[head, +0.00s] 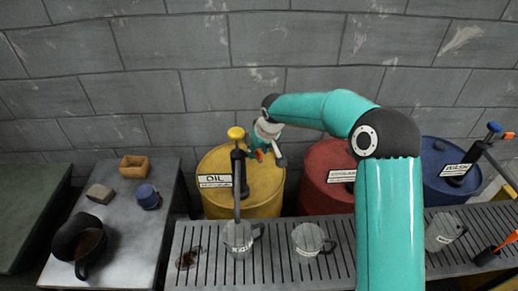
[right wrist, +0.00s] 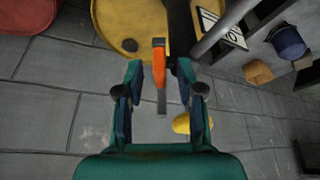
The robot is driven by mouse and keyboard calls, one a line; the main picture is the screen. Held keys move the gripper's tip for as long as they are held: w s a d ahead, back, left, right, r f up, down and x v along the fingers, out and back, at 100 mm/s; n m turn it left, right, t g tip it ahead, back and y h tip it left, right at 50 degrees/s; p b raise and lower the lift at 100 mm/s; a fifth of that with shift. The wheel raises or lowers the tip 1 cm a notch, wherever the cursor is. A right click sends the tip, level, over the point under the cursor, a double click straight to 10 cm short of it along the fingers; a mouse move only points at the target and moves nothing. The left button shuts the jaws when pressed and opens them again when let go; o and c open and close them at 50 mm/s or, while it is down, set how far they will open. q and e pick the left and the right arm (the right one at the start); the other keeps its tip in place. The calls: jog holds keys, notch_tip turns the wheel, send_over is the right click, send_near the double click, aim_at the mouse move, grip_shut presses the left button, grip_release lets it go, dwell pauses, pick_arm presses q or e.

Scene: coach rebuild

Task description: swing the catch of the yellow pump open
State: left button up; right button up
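The yellow pump stands on the yellow OIL drum (head: 262,190), with a dark post (head: 237,180) and a yellow knob (head: 236,133) on top. Its small orange catch (head: 260,154) sticks out to the right of the post. My right gripper (head: 269,143) is at the catch, above the drum. In the right wrist view my right gripper (right wrist: 160,90) is open, and the orange catch (right wrist: 158,70) lies between its two fingers with a gap on each side. The yellow knob (right wrist: 181,123) shows beyond the right finger. My left gripper is not in view.
A red drum (head: 318,190) and a blue drum (head: 440,155) stand to the right. Mugs (head: 308,238) stand on the slatted bench (head: 275,270) in front. A side table (head: 125,225) at left holds a dark jug, a blue cup and a wooden box. A block wall is behind.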

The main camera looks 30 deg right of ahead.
grip_shut()
dwell(0.3)
jog(key=a+m+b, duration=0.1)
jog(key=m+b, duration=0.1)
jog(key=b, duration=0.2)
jog(key=shift+h, duration=0.4)
